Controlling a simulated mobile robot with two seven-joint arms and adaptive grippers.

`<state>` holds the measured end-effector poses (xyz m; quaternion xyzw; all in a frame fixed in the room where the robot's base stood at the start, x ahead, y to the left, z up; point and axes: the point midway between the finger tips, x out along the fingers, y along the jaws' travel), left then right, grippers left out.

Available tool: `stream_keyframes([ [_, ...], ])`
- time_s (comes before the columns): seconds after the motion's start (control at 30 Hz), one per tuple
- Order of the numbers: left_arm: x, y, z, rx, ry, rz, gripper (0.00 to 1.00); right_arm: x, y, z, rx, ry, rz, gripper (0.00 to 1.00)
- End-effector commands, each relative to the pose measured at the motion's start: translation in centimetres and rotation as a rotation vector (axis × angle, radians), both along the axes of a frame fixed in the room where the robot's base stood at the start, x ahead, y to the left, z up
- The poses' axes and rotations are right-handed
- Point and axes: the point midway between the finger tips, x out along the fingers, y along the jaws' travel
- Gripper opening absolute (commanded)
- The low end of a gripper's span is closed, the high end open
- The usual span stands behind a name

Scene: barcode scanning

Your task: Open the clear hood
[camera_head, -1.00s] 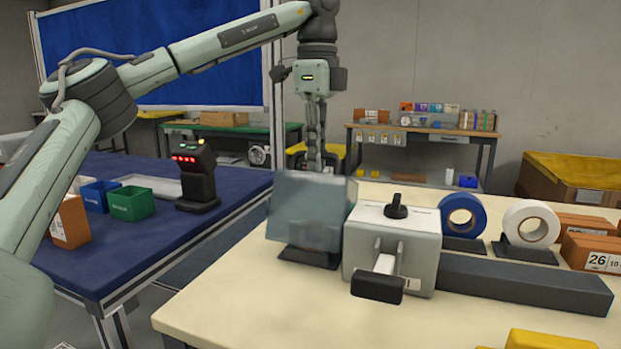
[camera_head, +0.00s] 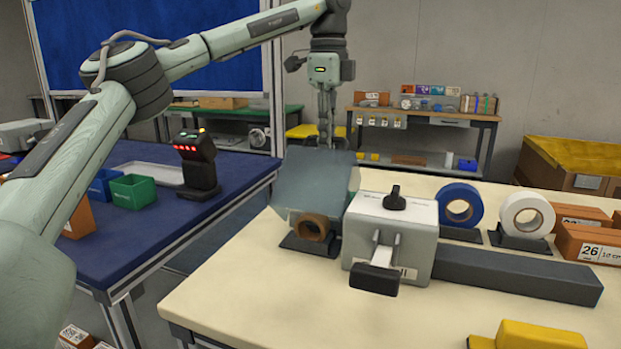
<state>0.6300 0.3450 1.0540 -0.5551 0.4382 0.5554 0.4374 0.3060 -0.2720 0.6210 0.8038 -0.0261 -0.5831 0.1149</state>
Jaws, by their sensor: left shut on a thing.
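The clear hood (camera_head: 308,184) is a bluish see-through cover at the left end of the grey-white machine (camera_head: 388,240) on the cream table. It is tilted, with its lower front edge raised above a brown roll (camera_head: 311,227) on a dark base. My left gripper (camera_head: 327,143) points down behind the hood's upper edge and is shut on the hood; its fingertips are partly hidden by it. My right gripper is not in view.
A blue tape roll (camera_head: 460,205) and a white tape roll (camera_head: 527,214) stand right of the machine, behind a long dark bar (camera_head: 518,273). A scanner (camera_head: 197,165) and green bin (camera_head: 133,191) sit on the blue table. The cream table's front left is clear.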

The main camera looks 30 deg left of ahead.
Motion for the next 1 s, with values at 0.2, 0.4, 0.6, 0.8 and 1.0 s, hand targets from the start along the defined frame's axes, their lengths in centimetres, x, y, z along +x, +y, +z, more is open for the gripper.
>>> stream_keyframes([
  [0.2, 1.5, 0.3, -0.3, -0.001, -0.002, 0.002, 0.03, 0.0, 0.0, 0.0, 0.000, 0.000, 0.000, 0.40],
  [0.4, 2.6, 0.6, -0.8, -0.001, -0.002, 0.001, 0.03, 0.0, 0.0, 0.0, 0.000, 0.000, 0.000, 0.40],
  [0.6, 3.3, 0.7, -1.1, -0.001, -0.002, 0.002, 0.03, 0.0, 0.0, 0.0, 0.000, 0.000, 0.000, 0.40],
  [0.8, 4.8, 1.1, -1.9, -0.001, -0.002, 0.002, 0.03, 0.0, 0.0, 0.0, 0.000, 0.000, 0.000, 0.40],
  [1.0, 5.3, 1.2, -2.2, 0.000, -0.003, 0.000, 0.03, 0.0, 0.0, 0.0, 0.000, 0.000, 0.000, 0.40],
])
